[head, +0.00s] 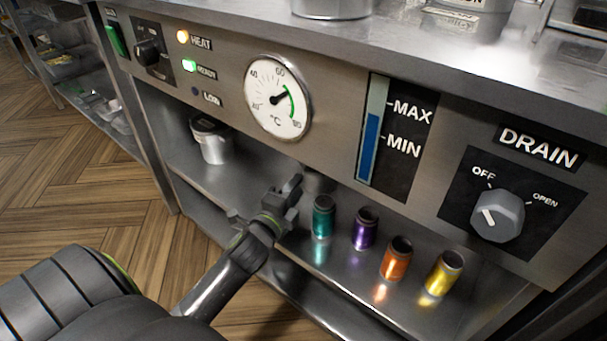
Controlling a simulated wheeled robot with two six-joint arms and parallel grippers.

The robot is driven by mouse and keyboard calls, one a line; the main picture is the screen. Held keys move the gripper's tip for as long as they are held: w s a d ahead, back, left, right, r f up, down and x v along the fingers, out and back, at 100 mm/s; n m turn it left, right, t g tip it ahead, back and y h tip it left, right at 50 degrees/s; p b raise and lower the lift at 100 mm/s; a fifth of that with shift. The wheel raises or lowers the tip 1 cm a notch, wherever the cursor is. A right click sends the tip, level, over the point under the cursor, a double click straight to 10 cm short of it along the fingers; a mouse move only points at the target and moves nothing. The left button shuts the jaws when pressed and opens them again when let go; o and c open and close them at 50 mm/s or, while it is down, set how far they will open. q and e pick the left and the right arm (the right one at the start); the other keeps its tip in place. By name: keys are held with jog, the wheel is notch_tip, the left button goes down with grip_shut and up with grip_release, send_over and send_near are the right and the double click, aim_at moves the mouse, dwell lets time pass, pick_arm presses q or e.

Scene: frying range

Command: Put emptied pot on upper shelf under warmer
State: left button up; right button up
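A grey metal pot (209,141) with a dark upper part stands at the left on the upper shelf (185,160) under the warmer panel. Another grey metal object (319,182) shows just below the panel, right beside my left gripper. Its top is hidden by the panel, and I cannot tell whether it is a pot or whether the gripper touches it. My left gripper (287,190) is over this shelf, left of the green canister. I cannot make out whether its fingers are apart or shut. My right gripper is out of view.
Green (323,218), purple (364,230), orange (396,260) and yellow (442,274) canisters stand in a row on the shelf. The warmer panel (335,100) overhangs it, with a gauge (278,98) and drain knob (497,216). The shelf between pot and gripper looks clear.

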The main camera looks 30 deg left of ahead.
pick_arm(q)
jog(key=s, duration=0.5)
jog(key=shift+s+d+p, duration=0.15)
jog(key=shift+d+p, duration=0.2)
